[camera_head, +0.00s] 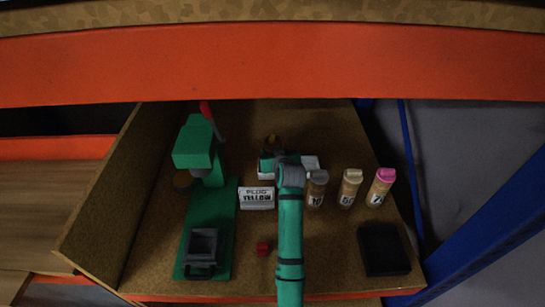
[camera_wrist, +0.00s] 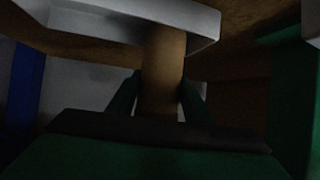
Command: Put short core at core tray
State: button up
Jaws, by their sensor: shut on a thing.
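The short core, a plain brown cylinder (camera_wrist: 163,68), stands between the two green fingers of my gripper (camera_wrist: 160,98) in the wrist view. My gripper is shut on it. A white tray-like rim (camera_wrist: 190,22) crosses just beyond the core's far end; I cannot tell whether they touch. In the head view my teal arm reaches over the bench and hides most of my gripper and the white holder (camera_head: 310,162) there. A black open tray (camera_head: 384,262) sits empty at the bench's front right. No label shows which one is the core tray.
A green press-like machine (camera_head: 213,205) with a red handle stands left. A white sign (camera_head: 257,198) reading "PLUG YELLOW" is left of my arm. Several capped brown containers (camera_head: 350,188) stand right of it. A small red piece (camera_head: 263,247) lies in front. An orange beam (camera_head: 270,62) crosses above.

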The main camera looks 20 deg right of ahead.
jog(key=shift+f, duration=0.85)
jog(key=shift+s+d+f, duration=0.15)
jog(key=shift+s+d, duration=0.05)
jog(key=shift+d, duration=0.2)
jog(key=shift+w+a+f, duration=0.1)
jog(key=shift+a+f, duration=0.05)
jog(key=shift+a, duration=0.45)
jog(key=o, duration=1.1)
jog(key=shift+o, duration=0.4)
jog(key=shift+d, duration=0.2)
jog(key=shift+s, duration=0.2)
jog(key=v, duration=1.1)
jog(key=shift+s+r, duration=0.3)
jog(key=shift+r, duration=0.05)
